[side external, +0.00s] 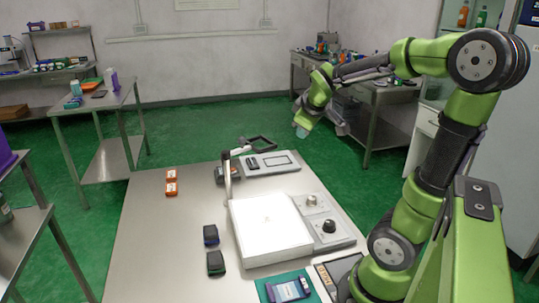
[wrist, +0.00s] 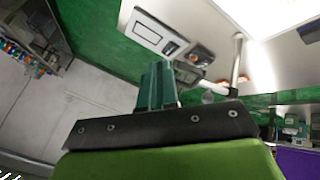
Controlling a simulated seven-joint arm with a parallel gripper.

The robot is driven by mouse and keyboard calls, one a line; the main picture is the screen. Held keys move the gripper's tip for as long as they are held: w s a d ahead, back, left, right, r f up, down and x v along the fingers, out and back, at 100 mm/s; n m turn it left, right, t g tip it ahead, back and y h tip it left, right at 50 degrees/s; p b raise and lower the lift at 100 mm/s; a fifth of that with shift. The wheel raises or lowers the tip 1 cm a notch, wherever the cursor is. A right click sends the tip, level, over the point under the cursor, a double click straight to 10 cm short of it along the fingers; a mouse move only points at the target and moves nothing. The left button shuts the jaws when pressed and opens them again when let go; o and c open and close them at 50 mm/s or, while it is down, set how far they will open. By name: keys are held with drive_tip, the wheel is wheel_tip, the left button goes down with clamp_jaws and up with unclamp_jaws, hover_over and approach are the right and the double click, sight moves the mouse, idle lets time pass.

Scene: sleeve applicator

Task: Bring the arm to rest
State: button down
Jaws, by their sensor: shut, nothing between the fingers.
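My gripper (side external: 302,131) hangs in the air beyond the back right of the steel bench (side external: 150,225), above the green floor and apart from everything on the bench. In the wrist view my gripper (wrist: 157,62) shows its two dark green fingers side by side, shut with nothing held. My green arm reaches over from the right of the side view with its elbow high.
The bench holds a bright white panel (side external: 268,230), a knob unit (side external: 325,222), a grey slotted plate (side external: 272,163), a thin stand (side external: 227,175), orange pieces (side external: 171,182), dark pieces (side external: 215,262) and a blue device (side external: 288,290). A cluttered side table (side external: 385,95) stands behind my gripper.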

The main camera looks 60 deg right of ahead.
drive_tip(key=shift+s+d+r, duration=0.1)
drive_tip(key=shift+s+r, duration=0.45)
drive_tip(key=shift+r, duration=0.2)
drive_tip(key=s+a+m+t+y, duration=0.2)
drive_tip(key=a+y, duration=0.5)
drive_tip(key=a, duration=2)
drive_tip(key=shift+s+a+f+m, duration=0.25)
drive_tip(key=shift+s+f+m, duration=0.2)
drive_tip(key=shift+s+m, duration=0.4)
